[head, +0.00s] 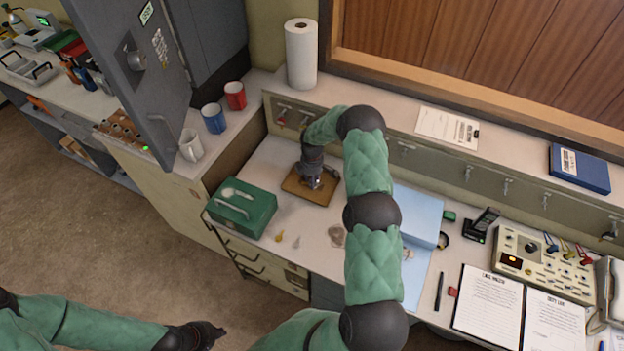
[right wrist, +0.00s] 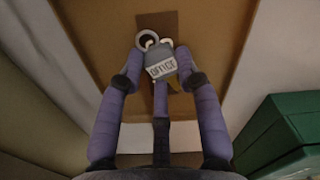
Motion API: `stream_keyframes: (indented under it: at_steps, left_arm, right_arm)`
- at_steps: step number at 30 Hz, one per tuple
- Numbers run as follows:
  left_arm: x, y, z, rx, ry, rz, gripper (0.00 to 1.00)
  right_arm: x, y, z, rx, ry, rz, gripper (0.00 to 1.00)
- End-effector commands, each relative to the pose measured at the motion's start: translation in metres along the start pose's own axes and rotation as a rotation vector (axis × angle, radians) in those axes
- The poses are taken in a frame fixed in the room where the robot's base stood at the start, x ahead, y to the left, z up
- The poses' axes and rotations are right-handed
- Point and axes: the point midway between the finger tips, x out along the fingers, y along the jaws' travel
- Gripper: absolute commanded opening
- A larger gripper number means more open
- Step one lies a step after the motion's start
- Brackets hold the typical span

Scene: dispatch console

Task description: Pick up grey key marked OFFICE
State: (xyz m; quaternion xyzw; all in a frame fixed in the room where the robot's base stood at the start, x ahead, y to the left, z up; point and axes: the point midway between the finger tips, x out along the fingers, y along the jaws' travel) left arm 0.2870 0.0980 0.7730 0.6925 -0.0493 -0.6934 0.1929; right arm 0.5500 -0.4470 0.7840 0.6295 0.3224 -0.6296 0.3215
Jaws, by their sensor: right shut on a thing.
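The grey key marked OFFICE (right wrist: 161,68) shows in the right wrist view, with its label readable and a ring at its top. My right gripper (right wrist: 158,82) is shut on it, with fingers on both sides. In the head view my right gripper (head: 313,179) points down over a brown tray (head: 296,193) on the desk and largely hides the key. The tray also fills the middle of the right wrist view (right wrist: 110,45). My left gripper (head: 206,334) is low at the left, over the floor, away from the desk; its finger opening is unclear.
A green box (head: 242,208) stands left of the tray. Small items (head: 279,237) lie in front of it. Hooks line the panel (head: 400,154) behind the desk. A grey cabinet door (head: 130,75) hangs open at left, near several mugs (head: 214,118). A console (head: 545,265) stands at right.

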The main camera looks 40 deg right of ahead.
Motion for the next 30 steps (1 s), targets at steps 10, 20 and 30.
stream_keyframes:
  at_steps: [10, 20, 30]
  left_arm:
    - [-0.009, 0.003, 0.0, 0.0, 0.0, 0.0, 0.0]
    - [-0.016, 0.006, 0.001, 0.0, 0.0, 0.0, 0.0]
    - [-0.022, 0.008, 0.001, 0.0, 0.0, 0.0, 0.0]
  right_arm:
    - [-0.019, 0.001, 0.0, 0.0, 0.0, 0.001, 0.08]
    - [-0.035, 0.0, 0.0, 0.0, 0.0, 0.001, 0.08]
    - [-0.05, 0.0, 0.0, 0.001, 0.001, 0.001, 0.08]
